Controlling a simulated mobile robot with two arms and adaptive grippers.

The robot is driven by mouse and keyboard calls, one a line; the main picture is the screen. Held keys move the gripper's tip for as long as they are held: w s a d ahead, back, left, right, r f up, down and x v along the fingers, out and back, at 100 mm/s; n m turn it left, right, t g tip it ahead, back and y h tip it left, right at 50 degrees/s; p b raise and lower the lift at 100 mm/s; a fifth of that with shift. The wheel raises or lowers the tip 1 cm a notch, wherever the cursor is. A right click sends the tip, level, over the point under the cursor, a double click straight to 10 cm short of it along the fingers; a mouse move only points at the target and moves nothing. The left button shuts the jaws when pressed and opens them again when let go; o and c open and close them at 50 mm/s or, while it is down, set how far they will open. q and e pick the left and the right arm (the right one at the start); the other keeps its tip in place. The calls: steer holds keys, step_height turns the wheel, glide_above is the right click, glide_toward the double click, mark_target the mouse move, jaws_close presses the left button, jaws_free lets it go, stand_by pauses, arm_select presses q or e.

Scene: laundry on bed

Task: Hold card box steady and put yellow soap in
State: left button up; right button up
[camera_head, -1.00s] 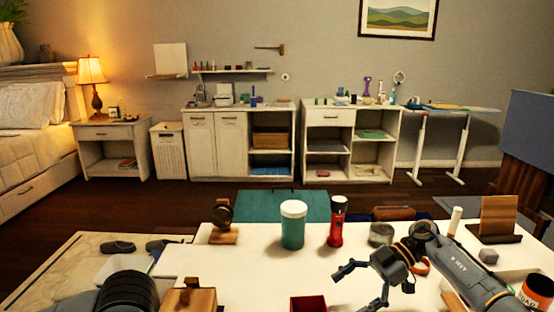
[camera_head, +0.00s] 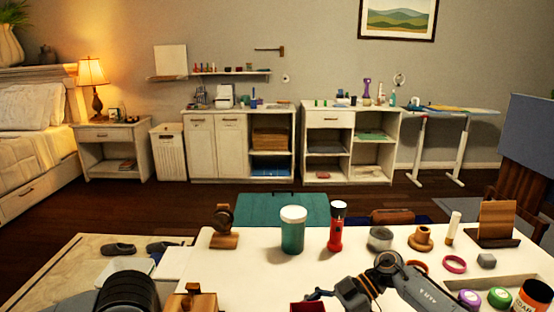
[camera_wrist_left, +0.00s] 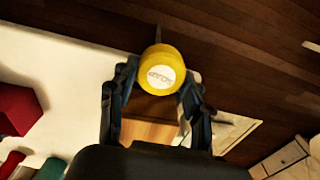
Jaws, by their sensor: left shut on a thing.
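The yellow soap (camera_wrist_left: 163,70) is a round yellow piece with a white printed label, held between the fingertips of my left gripper (camera_wrist_left: 155,88) in the left wrist view. That gripper's fingers are hidden in the head view. A red open box (camera_head: 308,307), possibly the card box, is cut off by the bottom edge of the head view; it also shows at the left of the wrist view (camera_wrist_left: 15,112). My right gripper (camera_head: 322,294) is low beside the red box, its fingertips close to the box's upper edge. I cannot tell its opening or any contact.
A wooden block (camera_head: 190,302) stands left of the red box. A teal jar (camera_head: 292,232), a red flashlight (camera_head: 336,228), a grey tin (camera_head: 380,238) and a wooden stand (camera_head: 224,228) line the white table's far side. Clear tabletop lies between them and the red box.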

steer(key=c, duration=0.8)
stand_by(0.6)
